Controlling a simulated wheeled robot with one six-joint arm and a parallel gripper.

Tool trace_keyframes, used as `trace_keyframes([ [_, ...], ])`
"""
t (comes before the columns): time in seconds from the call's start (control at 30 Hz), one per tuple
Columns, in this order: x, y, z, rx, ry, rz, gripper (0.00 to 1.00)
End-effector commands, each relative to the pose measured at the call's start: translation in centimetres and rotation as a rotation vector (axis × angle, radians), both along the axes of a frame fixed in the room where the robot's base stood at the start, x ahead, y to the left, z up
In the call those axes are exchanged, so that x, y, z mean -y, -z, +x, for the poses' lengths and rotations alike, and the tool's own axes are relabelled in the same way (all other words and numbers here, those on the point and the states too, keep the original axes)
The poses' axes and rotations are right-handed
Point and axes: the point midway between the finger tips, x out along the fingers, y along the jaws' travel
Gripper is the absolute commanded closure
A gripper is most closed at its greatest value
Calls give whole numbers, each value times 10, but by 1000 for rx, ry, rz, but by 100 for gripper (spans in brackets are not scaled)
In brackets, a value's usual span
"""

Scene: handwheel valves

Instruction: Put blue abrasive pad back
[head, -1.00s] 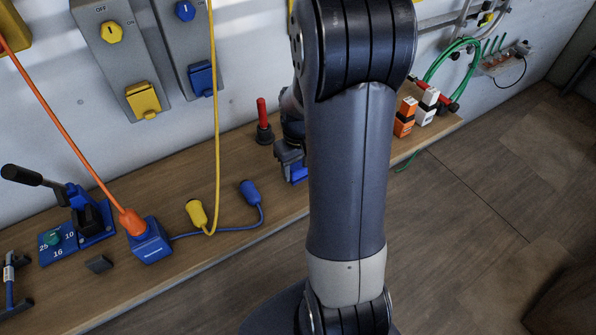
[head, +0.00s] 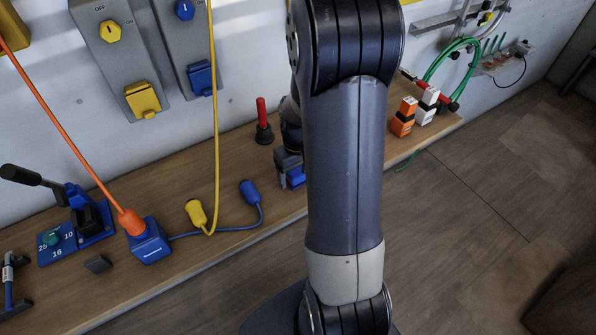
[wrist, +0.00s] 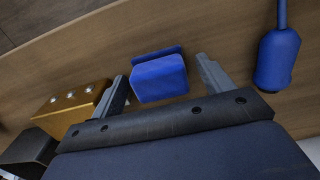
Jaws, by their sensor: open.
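The blue abrasive pad (wrist: 159,78) is a small blue block with a thin darker blue layer along its far edge. In the wrist view it lies between the two grey fingers of my gripper (wrist: 162,68). The fingers are apart, and small gaps show on both sides of the pad. In the head view my gripper (head: 289,163) is low over the bench, mostly hidden behind my arm. A bit of blue (head: 297,180) shows beside it. I cannot tell whether the pad touches the bench.
A brass-coloured block (wrist: 72,108) with silver dots is just left of my gripper. A blue plug (wrist: 277,60) is to the right. On the bench (head: 165,190) stand a red-handled tool (head: 262,120), a yellow plug (head: 196,213) and orange and white blocks (head: 403,117).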

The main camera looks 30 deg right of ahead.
Motion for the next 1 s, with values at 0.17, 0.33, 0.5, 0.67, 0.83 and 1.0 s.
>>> trace_keyframes([
  [0.17, 0, -5, 0, 0, 0, 0, 24],
  [0.33, 0, -26, 1, 6, 0, -2, 24],
  [0.5, 0, -64, 1, 6, 0, -2, 24],
  [0.67, 0, -96, 1, 5, 0, -2, 24],
  [0.83, 0, -117, 1, 3, 0, -1, 24],
  [1.0, 0, -124, 0, 1, 0, 0, 24],
])
